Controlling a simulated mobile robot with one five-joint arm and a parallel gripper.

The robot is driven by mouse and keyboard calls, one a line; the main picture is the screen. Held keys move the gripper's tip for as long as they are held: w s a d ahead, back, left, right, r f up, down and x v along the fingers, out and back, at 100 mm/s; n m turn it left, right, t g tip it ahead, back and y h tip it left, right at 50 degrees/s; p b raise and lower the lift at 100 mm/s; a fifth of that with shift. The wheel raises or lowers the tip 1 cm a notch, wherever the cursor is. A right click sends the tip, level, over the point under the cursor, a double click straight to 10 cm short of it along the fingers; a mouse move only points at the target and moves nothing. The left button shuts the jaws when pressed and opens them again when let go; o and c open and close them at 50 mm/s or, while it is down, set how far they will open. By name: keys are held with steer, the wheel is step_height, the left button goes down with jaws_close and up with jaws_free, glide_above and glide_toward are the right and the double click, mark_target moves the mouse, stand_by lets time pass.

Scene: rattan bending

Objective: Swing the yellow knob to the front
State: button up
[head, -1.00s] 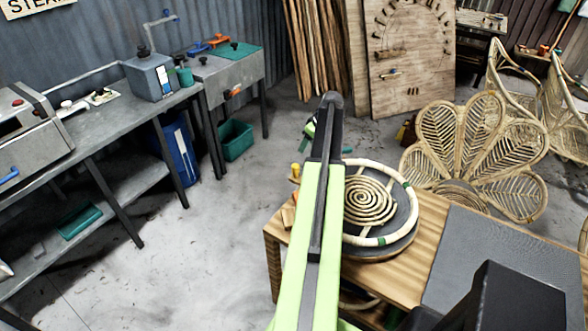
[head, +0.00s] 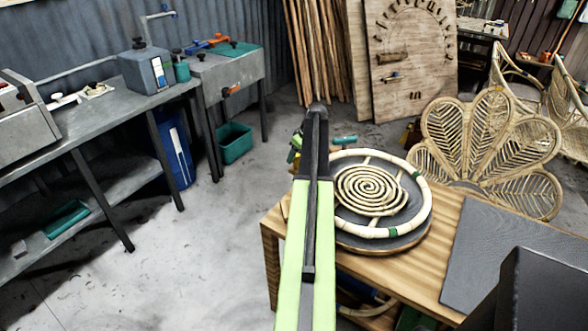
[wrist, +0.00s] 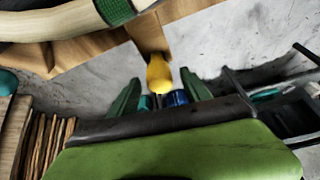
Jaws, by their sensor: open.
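The yellow knob (wrist: 159,74) shows in the middle of the wrist view, at the end of a wooden piece. It lies between the green fingers of my gripper (wrist: 162,92), which are apart on its left and right. I cannot tell whether either finger touches it. In the head view my arm hides the knob. There, part of my gripper (head: 296,147) shows at the left of the arm's far end, beside the round turntable (head: 352,243). A rattan ring (head: 345,156) with green wraps and a rattan spiral (head: 372,190) lie on the turntable.
The turntable stands on a wooden table (head: 450,213) with a dark grey sheet (head: 500,255) at its right. A petal-backed rattan chair (head: 490,140) stands behind it. A metal bench (head: 95,130) is at the left. The floor (head: 220,240) between is clear.

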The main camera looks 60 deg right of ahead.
steer(key=shift+w+f, duration=0.15)
steer(key=shift+f, duration=0.4)
steer(key=shift+r, duration=0.15)
steer(key=shift+c, duration=0.2)
jaws_close()
stand_by(0.6)
